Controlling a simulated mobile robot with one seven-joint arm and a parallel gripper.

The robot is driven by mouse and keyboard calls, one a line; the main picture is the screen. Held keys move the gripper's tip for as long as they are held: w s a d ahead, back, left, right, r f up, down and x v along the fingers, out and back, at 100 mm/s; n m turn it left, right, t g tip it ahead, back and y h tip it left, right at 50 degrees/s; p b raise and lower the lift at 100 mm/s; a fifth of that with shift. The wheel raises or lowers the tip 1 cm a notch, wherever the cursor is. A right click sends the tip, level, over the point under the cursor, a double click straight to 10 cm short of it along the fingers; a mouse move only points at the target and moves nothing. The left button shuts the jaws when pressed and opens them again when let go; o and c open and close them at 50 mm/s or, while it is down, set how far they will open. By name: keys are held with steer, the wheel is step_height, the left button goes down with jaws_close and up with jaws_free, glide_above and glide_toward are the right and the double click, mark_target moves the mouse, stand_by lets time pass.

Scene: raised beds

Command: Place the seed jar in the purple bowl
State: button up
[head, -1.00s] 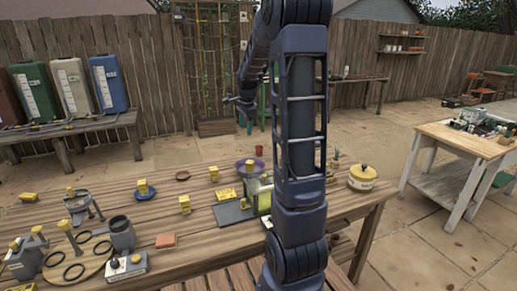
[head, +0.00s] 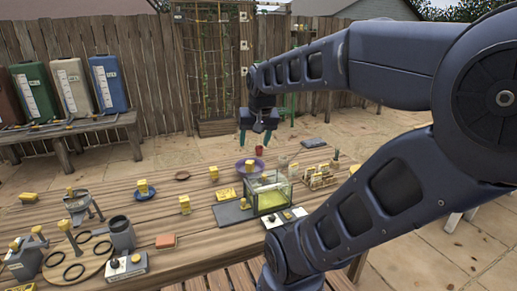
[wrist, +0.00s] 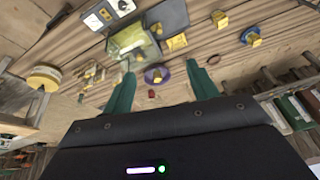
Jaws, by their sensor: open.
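The purple bowl (head: 246,172) stands on the wooden table behind a glass tank, with a small yellow block in or at it. It also shows in the wrist view (wrist: 149,77), framed between my fingers. My gripper (head: 254,141) is open and empty, with green fingers pointing down, above and behind the bowl in the head view. A small pale, clear jar-like thing (head: 282,164) stands right of the bowl; I cannot tell whether it is the seed jar. A round yellow-lidded pot (wrist: 43,79) shows at left in the wrist view; my arm hides it in the head view.
The glass tank (head: 270,195) stands in front of the bowl, with a rack of small items (head: 318,177) to its right. A red cup (head: 259,150) is behind the bowl. A grey mug (head: 121,233) and several yellow blocks occupy the table's left.

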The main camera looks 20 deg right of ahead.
steer(key=s, duration=0.1)
steer(key=s+n, duration=0.1)
steer(key=s, duration=0.1)
steer(key=s+f+n, duration=0.1)
steer(key=shift+s+a+f, duration=0.1)
steer(key=shift+s+a, duration=0.05)
steer(key=shift+a, duration=0.1)
